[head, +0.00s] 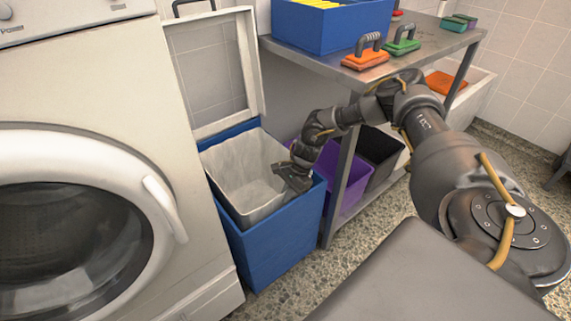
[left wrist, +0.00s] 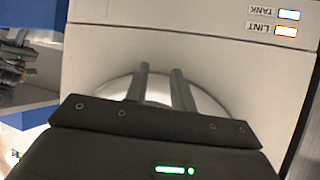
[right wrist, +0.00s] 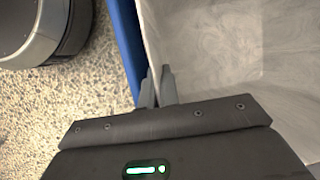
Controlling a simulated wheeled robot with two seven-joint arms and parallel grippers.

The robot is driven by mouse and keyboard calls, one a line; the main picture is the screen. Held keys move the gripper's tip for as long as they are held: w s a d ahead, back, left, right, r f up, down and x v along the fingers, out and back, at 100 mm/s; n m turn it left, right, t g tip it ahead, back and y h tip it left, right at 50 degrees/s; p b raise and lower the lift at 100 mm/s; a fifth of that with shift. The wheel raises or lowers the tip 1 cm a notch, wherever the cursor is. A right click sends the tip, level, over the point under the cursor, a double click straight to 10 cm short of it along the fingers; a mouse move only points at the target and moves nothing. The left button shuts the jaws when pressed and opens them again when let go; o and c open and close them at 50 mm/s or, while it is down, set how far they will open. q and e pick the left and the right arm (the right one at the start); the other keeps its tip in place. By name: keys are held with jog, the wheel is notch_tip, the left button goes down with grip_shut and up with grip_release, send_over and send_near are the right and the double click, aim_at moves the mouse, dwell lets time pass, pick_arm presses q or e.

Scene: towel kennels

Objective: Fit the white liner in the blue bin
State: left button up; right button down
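The white liner (head: 232,172) sits inside the blue bin (head: 272,240), its open mouth facing up. Blue rim shows along the back and front right; the liner's base is hidden. My right gripper (head: 291,178) reaches down at the liner's right side. In the right wrist view its fingers (right wrist: 160,85) are close together on the edge of the liner (right wrist: 215,60), beside the blue bin wall (right wrist: 125,45). My left gripper is outside the head view. In the left wrist view its fingers (left wrist: 160,85) stand apart with nothing between them, facing a white machine.
The bin's lid (head: 212,75) stands open behind it. A white washing machine (head: 90,70) is close on the left. A metal table (head: 320,65) with a blue crate (head: 335,28) and brushes stands behind right; purple (head: 345,175) and black (head: 380,150) bins are under it.

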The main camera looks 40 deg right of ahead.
jog(key=c, duration=1.9)
grip_release()
jog(key=shift+c, duration=0.2)
jog(key=shift+r, duration=0.1)
